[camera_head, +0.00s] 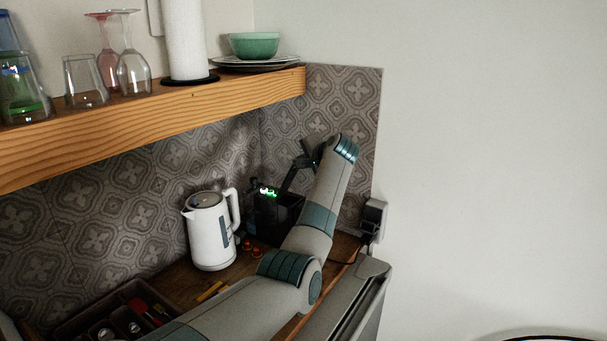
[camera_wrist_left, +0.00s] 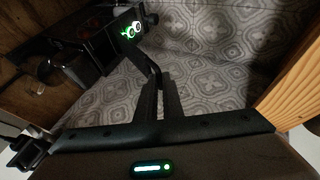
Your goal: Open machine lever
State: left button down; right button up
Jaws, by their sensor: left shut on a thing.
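The black machine (camera_head: 278,212) with lit green buttons stands in the back corner of the counter. It also shows in the wrist view, with its lit panel (camera_wrist_left: 131,31) at the upper middle. My left arm reaches over the counter from below, and my left gripper (camera_head: 301,163) is above the machine. The dark lever (camera_wrist_left: 150,62) runs from the machine to between my fingers (camera_wrist_left: 160,88). My left gripper is shut on the lever, which looks raised and tilted in the head view. Dark on dark hides the exact contact. My right gripper is not in view.
A white kettle (camera_head: 208,232) stands left of the machine. A wooden shelf (camera_head: 150,118) with glasses and a green bowl (camera_head: 254,45) hangs above. A wall socket with a plug (camera_head: 374,217) is to the right. A divided tray (camera_head: 75,326) is at front left.

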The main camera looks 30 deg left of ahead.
pick_arm(q)
jog(key=w+a+r+p, duration=0.1)
jog(key=a+r, duration=0.2)
jog(key=a, duration=0.5)
jog(key=shift+w, duration=0.1)
jog(key=c, duration=1.9)
grip_release()
jog(key=shift+s+d, duration=0.15)
jog(key=shift+s, duration=0.1)
jog(key=shift+f, duration=0.2)
jog(key=shift+d, duration=0.1)
